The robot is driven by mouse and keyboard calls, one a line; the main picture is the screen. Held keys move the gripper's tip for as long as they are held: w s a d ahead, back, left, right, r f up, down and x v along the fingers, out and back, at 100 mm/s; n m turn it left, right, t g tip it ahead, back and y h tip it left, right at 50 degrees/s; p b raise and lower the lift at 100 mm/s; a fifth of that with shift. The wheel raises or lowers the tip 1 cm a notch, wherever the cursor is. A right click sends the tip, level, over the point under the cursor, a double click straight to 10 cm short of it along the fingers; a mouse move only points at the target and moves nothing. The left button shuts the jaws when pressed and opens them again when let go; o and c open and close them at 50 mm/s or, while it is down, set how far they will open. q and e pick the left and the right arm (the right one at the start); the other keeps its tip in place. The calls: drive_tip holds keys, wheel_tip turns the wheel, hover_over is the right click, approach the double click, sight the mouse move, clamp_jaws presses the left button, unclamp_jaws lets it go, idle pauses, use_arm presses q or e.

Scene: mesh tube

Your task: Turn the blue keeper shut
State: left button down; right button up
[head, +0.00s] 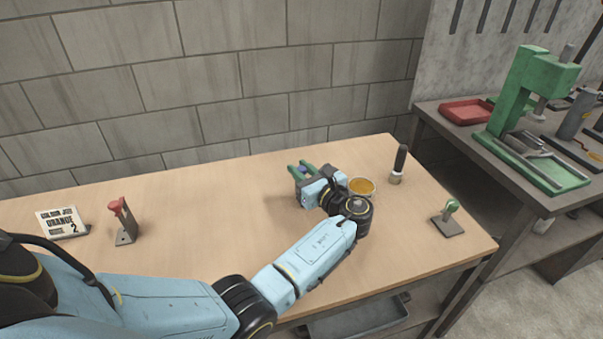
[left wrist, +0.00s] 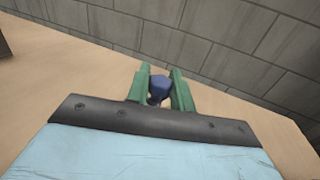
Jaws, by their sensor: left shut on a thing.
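The blue keeper (left wrist: 159,84) shows in the left wrist view between the two green fingers of my left gripper (left wrist: 158,90). In the head view only a small bit of the blue keeper (head: 301,169) shows at the fingertips. My left gripper (head: 300,170) reaches in over the back middle of the table and is shut on the blue keeper. The fingers and wrist hide most of the keeper and whatever it is mounted on, so I cannot tell how far it is turned. My right gripper is not in view.
A yellow-orange round dish (head: 361,187), a black-handled tool (head: 399,163) and a green keeper on a bracket (head: 449,217) are at the right. A wall stands behind the table (head: 200,190).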

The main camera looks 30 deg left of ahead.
use_arm(q)
drive_tip(key=shift+n+g+y, duration=0.3)
drive_tip(key=shift+n+g, duration=0.1)
drive_tip(key=shift+g, duration=0.2)
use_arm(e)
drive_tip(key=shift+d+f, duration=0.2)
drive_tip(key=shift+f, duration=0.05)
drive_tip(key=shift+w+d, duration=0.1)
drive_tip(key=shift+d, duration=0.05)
use_arm(q)
drive_tip(key=c, duration=1.3)
unclamp_jaws()
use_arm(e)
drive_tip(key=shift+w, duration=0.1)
use_arm(q)
drive_tip(key=shift+o, duration=0.2)
drive_tip(key=v, duration=1.3)
drive_tip(key=shift+d, duration=0.2)
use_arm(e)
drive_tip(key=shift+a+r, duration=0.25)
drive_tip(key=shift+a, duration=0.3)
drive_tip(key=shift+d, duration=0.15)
